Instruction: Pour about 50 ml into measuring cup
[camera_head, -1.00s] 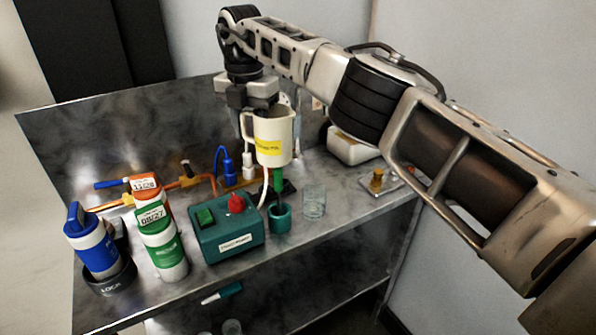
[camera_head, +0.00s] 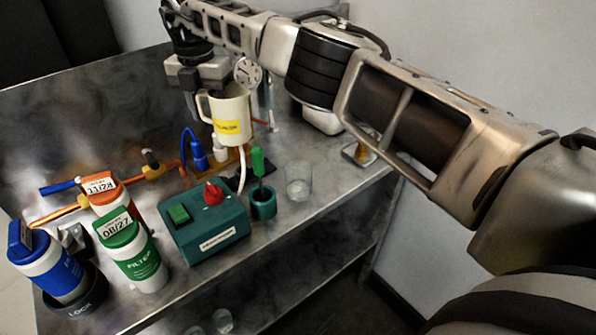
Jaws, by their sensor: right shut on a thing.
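A cream jug (camera_head: 231,125) with a yellow label and a handle on its left side is held upright above the back of the bench. My right gripper (camera_head: 201,92) points down and is shut on the jug at its handle; its fingertips are partly hidden. A clear glass cup (camera_head: 299,181), which looks like the measuring cup, stands on the bench to the right of and nearer than the jug. I cannot make out marks or liquid in it. The jug's inside is not clear. My left gripper is not in view.
A teal box (camera_head: 205,228) with a red knob and a teal pot (camera_head: 263,203) holding a green-handled tool stand left of the cup. Blue (camera_head: 47,262), green (camera_head: 131,255) and orange (camera_head: 108,194) filter cartridges stand at the left. A round gauge (camera_head: 247,72) is behind the jug.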

